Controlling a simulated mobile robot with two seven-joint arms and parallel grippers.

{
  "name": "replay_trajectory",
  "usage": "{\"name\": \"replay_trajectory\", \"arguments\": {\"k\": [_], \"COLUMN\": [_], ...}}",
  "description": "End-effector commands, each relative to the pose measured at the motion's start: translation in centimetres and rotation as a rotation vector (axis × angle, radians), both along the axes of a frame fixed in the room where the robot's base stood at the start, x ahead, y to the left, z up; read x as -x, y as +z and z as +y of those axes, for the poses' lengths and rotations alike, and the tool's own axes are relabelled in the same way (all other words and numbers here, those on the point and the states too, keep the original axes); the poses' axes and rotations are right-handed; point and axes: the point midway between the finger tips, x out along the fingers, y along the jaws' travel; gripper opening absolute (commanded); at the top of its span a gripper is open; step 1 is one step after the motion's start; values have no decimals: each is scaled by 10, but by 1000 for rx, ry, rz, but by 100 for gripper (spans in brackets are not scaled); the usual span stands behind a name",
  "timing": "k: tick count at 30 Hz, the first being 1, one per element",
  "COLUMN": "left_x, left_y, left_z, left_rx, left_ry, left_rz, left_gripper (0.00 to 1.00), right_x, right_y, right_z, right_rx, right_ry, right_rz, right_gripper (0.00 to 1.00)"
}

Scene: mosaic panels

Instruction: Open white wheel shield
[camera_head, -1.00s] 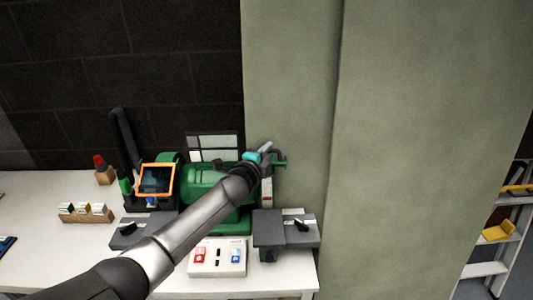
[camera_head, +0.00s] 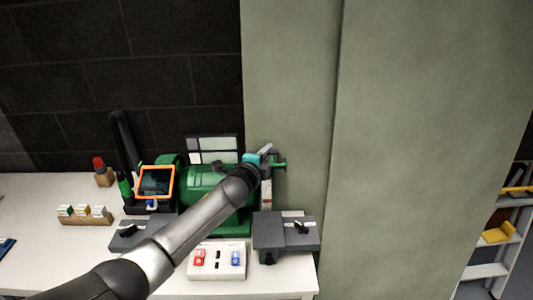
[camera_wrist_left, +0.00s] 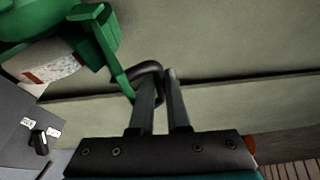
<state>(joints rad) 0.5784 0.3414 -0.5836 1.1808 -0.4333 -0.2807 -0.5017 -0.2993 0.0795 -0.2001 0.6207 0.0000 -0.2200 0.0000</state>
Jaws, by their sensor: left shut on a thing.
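A green bench grinder (camera_head: 205,181) stands on the white bench, partly hidden behind my left arm. Its white wheel side (camera_head: 266,192) is at the right end, and a pale face with a red label (camera_wrist_left: 48,68) shows there in the left wrist view. A green bracket (camera_wrist_left: 112,52) reaches out from the grinder toward a dark curved bar (camera_wrist_left: 153,66), which looks like part of the shield. My left gripper (camera_head: 265,150) is at this right end. In the left wrist view its fingers (camera_wrist_left: 161,78) are shut on the dark bar. The shield's pane cannot be made out. My right gripper is out of view.
An orange-framed shield (camera_head: 156,182) is at the grinder's left end. A switch box (camera_head: 217,261) and grey blocks (camera_head: 285,231) are in front. A greenish wall panel (camera_head: 290,90) stands close behind and right of the gripper. A shelf (camera_head: 490,268) is far right.

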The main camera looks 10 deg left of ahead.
Motion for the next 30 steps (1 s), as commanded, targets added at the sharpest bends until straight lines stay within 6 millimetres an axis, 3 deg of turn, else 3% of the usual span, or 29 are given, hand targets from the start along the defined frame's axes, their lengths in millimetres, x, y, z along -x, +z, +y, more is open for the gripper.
{"name": "replay_trajectory", "arguments": {"k": [1,14,15,18,25,30], "left_x": [-6,-6,-6,-6,-3,3], "left_y": [15,15,15,15,11,18], "left_z": [5,6,6,6,4,6], "left_rx": [-15,-15,-15,-16,-12,-13], "left_ry": [5,5,5,6,3,3], "left_rz": [-30,-29,-29,-29,-21,-18], "left_gripper": [0,0,19,27,27,27], "right_x": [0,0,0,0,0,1], "right_y": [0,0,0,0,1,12], "right_z": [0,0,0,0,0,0], "right_rx": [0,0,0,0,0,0], "right_ry": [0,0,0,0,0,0], "right_rz": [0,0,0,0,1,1], "right_gripper": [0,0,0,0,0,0]}}
